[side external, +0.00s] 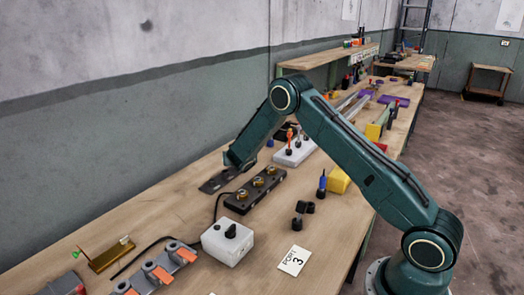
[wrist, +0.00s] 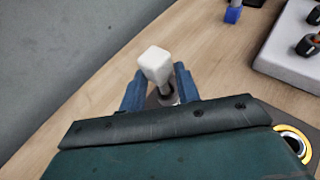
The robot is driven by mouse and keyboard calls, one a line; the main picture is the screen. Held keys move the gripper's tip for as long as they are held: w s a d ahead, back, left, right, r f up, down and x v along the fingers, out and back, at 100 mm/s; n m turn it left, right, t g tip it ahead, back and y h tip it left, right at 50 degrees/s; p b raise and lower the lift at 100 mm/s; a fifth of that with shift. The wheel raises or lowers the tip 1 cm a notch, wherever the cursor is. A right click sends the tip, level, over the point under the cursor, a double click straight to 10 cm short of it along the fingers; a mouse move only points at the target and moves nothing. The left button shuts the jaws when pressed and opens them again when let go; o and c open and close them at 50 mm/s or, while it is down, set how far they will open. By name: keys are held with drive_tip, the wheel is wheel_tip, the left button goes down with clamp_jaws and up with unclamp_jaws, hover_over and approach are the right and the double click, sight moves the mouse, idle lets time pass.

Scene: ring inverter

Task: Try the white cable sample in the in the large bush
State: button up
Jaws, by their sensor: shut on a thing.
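The white cable sample (wrist: 156,64) shows in the wrist view as a pale, block-shaped head on a thin grey stem. My gripper (wrist: 160,82) is shut on it, with a blue finger on each side. The stem's lower end is by a small grey round part above a dark flat plate; I cannot tell whether it is inside a bush. In the side view my gripper (side external: 236,162) is low over the dark plate (side external: 214,183) at the wall side of the bench, and hides the sample. I cannot pick out the large bush for certain.
A black block with brass rings (side external: 254,191) stands close to the plate. A white box with a black knob (side external: 228,243) is in front of it. A light grey block (wrist: 289,50) and a blue piece (wrist: 233,14) lie beyond my gripper. Bare bench lies left of the plate.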

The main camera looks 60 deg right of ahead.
drive_tip(key=shift+r, duration=0.95)
drive_tip(key=shift+r, duration=0.4)
drive_tip(key=shift+r, duration=0.35)
drive_tip(key=shift+r, duration=0.35)
drive_tip(key=shift+r, duration=0.35)
drive_tip(key=shift+r, duration=0.3)
